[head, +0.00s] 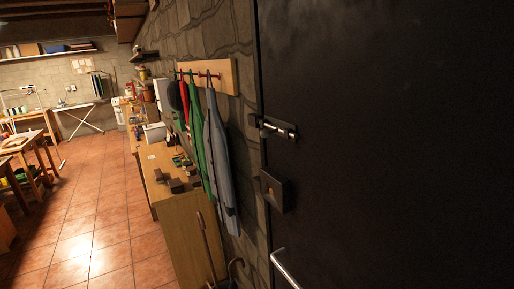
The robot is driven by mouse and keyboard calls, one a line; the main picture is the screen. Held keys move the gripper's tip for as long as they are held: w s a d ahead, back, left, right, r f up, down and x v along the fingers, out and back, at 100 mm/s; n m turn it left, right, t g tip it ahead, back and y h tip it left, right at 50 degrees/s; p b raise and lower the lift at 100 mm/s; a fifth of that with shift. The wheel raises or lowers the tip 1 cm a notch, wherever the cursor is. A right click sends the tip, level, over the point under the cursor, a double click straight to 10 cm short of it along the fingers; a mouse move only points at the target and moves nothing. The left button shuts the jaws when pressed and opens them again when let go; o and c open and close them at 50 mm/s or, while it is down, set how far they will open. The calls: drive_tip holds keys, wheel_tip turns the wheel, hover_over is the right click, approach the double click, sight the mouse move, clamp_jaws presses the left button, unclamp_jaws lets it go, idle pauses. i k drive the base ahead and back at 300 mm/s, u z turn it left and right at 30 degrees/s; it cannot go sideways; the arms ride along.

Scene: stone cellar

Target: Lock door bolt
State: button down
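The dark door (400,150) fills the right half of the head view. A metal door bolt (275,128) is mounted near the door's left edge. Its bar lies roughly level in a dark housing; I cannot tell from here whether it reaches into the frame. Below it is a dark square lock box (273,191) with a small brass spot. A shiny bar handle (285,268) shows at the bottom edge. My gripper is not in view.
Garments (218,150) hang from a wooden peg rack (222,76) on the stone wall left of the door. A wooden workbench (180,220) with tools stands below. Tiled floor (85,230) is open at the left, with tables (25,150) at the far left.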

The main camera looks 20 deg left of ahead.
sight(264, 133)
drive_tip(key=z, duration=0.05)
drive_tip(key=k, duration=0.2)
drive_tip(key=u, duration=0.3)
drive_tip(key=i, duration=1.05)
drive_tip(key=u, duration=0.15)
